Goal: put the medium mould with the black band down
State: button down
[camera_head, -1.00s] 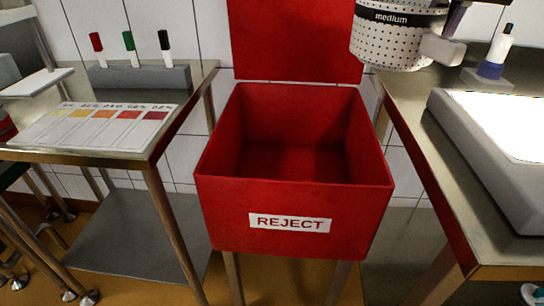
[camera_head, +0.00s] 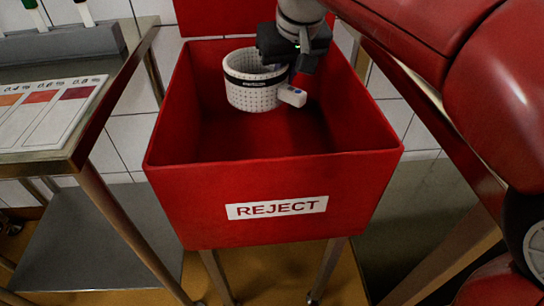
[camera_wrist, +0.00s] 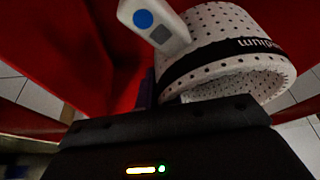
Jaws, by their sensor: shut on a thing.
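The medium mould (camera_head: 254,92) is a white perforated cylinder with a black band near its rim. It is inside the opening of the red bin marked REJECT (camera_head: 280,178), toward the back left. My gripper (camera_head: 290,72) is at the mould's right side and shut on it. In the wrist view the mould (camera_wrist: 215,38) shows at the upper right, with the band lettering visible. A white tab with a blue dot (camera_wrist: 152,22) sticks out from its side. Whether the mould touches the bin floor cannot be told; the fingertips are mostly hidden.
The bin's raised red lid (camera_head: 225,16) stands behind it. At the left is a metal table (camera_head: 118,85) with a colour chart (camera_head: 45,110) and a grey pen holder (camera_head: 65,42). My arm crosses the right side. The bin's front floor area is clear.

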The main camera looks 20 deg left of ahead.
notch_tip(320, 180, down, 19)
jog(key=b, duration=0.3)
jog(key=shift+b, duration=0.3)
jog(key=shift+f, duration=0.15)
jog(key=c, duration=1.6)
grip_release()
jog(key=shift+o, duration=0.2)
jog(key=shift+r, duration=0.5)
jog(key=p+v, duration=0.1)
jog(key=v, duration=1)
jog(key=shift+s+p, duration=0.15)
jog(key=shift+p, duration=0.25)
